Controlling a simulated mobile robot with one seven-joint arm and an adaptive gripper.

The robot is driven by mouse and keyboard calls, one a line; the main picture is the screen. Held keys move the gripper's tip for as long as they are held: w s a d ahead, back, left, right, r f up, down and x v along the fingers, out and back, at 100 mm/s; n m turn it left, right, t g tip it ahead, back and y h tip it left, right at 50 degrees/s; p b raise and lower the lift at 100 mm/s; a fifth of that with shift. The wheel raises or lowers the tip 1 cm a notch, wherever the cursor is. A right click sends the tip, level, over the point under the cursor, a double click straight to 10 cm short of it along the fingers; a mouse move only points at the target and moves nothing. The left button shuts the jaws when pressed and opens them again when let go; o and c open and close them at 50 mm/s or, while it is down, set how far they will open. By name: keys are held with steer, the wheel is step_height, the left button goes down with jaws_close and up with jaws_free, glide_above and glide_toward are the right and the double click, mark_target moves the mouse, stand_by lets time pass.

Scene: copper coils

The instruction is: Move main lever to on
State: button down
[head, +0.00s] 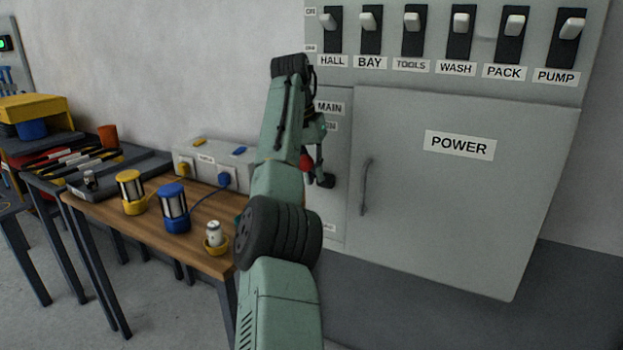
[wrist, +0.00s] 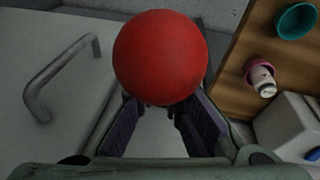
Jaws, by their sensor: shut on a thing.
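The main lever's round red knob (wrist: 160,57) fills the upper middle of the wrist view. In the head view only a sliver of red (head: 306,160) shows beside my arm, under the MAIN label (head: 328,107). My gripper (wrist: 154,112) is shut on the lever, with one finger on each side just below the knob. In the head view my gripper (head: 318,170) is mostly behind my arm, at the panel's left strip. The lever's slot and its end labels are largely hidden, so I cannot read its exact position.
The POWER door (head: 450,210) with its bar handle (head: 366,187) is right of the lever. A row of switches (head: 461,30) runs above. A wooden table (head: 150,222) at left holds a yellow lantern (head: 131,192), a blue lantern (head: 174,208) and a grey outlet box (head: 207,160).

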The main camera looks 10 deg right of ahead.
steer(key=shift+w+d+r+b, duration=0.1)
steer(key=shift+d+r+b, duration=0.05)
steer(key=shift+b, duration=0.3)
stand_by(0.3)
steer(key=c, duration=1.7)
jaws_free()
steer(key=shift+w+p, duration=0.1)
steer(key=shift+p, duration=0.55)
steer(key=shift+p, duration=0.55)
